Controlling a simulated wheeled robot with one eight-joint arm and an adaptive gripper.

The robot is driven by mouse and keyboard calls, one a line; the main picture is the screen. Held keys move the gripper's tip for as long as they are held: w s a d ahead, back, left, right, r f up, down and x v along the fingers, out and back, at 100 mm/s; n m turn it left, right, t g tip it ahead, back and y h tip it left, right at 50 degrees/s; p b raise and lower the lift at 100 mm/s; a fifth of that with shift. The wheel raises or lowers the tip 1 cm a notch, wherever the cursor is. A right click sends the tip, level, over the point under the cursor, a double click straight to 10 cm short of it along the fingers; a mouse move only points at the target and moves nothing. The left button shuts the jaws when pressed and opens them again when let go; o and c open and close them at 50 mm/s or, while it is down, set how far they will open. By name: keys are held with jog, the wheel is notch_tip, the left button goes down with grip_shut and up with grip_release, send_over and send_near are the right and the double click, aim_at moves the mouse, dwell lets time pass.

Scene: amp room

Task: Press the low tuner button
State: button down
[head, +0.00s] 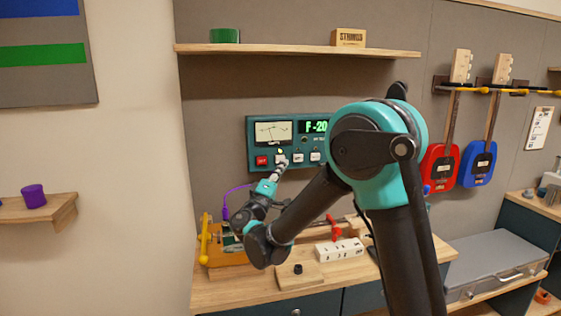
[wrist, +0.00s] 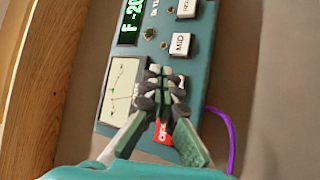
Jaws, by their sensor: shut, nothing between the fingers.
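The teal tuner panel (head: 254,143) is on the grey wall, with a needle meter (head: 272,133) and a green display (head: 314,127) reading "F -20". Its button row has a red button (head: 262,161), a white button (head: 282,158) mostly behind my fingertips, and a white button (head: 298,157) to its right. In the wrist view these are the red button (wrist: 164,132), the partly covered one, whose label is hidden, and the button marked MID (wrist: 181,43). My gripper (head: 280,165) is shut and empty, its tips (wrist: 160,72) over the covered button. Contact is unclear.
A purple cable (head: 227,200) hangs left of my gripper. Below stands a wooden bench (head: 235,295) with a white power strip (head: 339,249) and a red-handled tool (head: 334,229). A shelf (head: 290,50) is above the panel. Guitars (head: 439,165) hang to the right.

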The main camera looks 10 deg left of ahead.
jog(key=s, duration=0.1)
jog(key=s+d, duration=0.1)
jog(key=s, duration=0.1)
jog(key=shift+s+d, duration=0.2)
jog(key=shift+d, duration=0.05)
dwell(0.4)
jog(key=w+d+f+m+g+h, duration=0.1)
jog(key=d+f+m+g, duration=0.2)
jog(key=d, duration=0.5)
jog(key=w+d+f+g+h, duration=0.1)
jog(key=d+f+g, duration=0.25)
jog(key=d, duration=0.55)
jog(key=s+d+f+m+g, duration=0.1)
jog(key=s+d+f+g, duration=0.2)
jog(key=d+f, duration=0.25)
jog(key=s+d+f+m+g, duration=0.2)
jog(key=s+d+f+g, duration=0.1)
jog(key=d+f, duration=0.3)
jog(key=s+d+f+m+g+y, duration=0.2)
jog(key=s+d+f+g+y, duration=0.2)
jog(key=s+d+f, duration=0.5)
jog(key=s+a+f+m+g+y, duration=0.1)
jog(key=s+a+f+y, duration=0.3)
jog(key=s, duration=0.7)
jog(key=shift+a+f+m+y, duration=0.2)
jog(key=shift+a+m+y, duration=0.2)
jog(key=shift+a+m, duration=0.6)
